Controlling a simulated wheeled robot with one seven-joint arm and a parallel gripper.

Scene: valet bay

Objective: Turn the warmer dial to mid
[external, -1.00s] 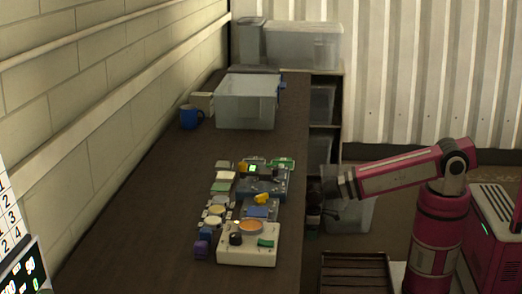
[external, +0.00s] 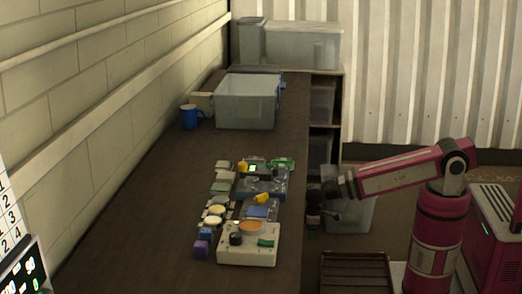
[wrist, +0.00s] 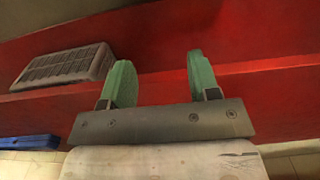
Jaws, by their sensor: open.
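The warmer is a white box (external: 234,257) at the near end of the long dark bench in the external view. An orange round plate (external: 251,227) is on its top. A black dial (external: 236,239) sits at its front left, beside a green switch (external: 267,244); the dial's pointer is too small to read. My gripper (external: 313,213) hangs off the bench's right edge, apart from the warmer and to its right. In the wrist view its two green fingers (wrist: 160,82) are spread with nothing between them. The warmer and dial do not show there.
Several small parts and a blue device (external: 262,188) crowd the bench behind the warmer. A grey bin (external: 245,115) and blue mug (external: 190,117) stand farther back. A slatted crate (external: 355,270) is on the floor. The bench's near left is bare.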

